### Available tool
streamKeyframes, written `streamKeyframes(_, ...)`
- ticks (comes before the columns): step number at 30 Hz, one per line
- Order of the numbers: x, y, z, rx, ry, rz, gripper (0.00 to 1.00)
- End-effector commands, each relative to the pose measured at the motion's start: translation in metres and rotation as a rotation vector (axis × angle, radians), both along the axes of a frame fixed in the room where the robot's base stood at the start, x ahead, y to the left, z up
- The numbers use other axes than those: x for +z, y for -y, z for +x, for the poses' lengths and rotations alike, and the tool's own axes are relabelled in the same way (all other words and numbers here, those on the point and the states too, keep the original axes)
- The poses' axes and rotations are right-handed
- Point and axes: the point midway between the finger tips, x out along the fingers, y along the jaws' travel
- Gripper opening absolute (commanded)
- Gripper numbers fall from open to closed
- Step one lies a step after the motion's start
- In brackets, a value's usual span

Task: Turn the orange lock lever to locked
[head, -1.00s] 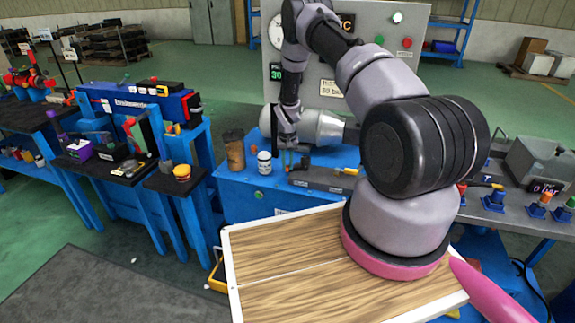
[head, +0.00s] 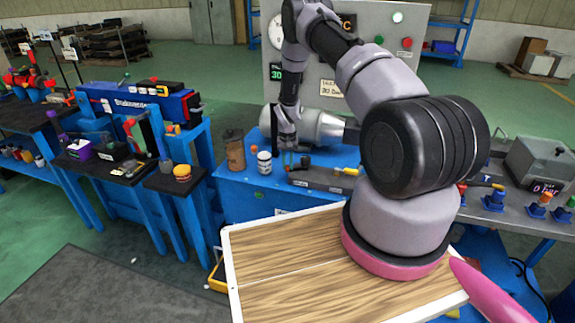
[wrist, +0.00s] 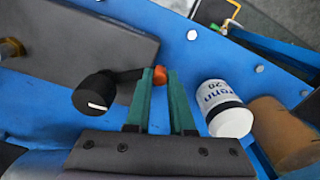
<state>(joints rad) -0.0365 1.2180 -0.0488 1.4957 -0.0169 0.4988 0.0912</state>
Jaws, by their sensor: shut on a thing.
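The small orange lock lever (wrist: 160,75) is at my fingertips in the wrist view, beside a black round knob (wrist: 95,92) with a white mark. The left finger hides part of the lever. In the head view my gripper (head: 290,156) points down at the grey fixture (head: 325,178) on the blue stand, and the lever is too small there to read its angle.
A grey tank (head: 318,127) lies behind. The wooden board (head: 290,265) fills the near side.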

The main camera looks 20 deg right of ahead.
Motion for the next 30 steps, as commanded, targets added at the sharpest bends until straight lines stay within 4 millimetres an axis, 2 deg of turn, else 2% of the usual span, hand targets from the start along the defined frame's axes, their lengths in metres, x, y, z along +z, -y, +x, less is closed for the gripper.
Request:
streamKeyframes(11,0.001,0.001,-0.010,0.130,0.001,0.000,0.00)
streamKeyframes(30,0.001,0.018,-0.051,0.704,0.000,0.001,0.00)
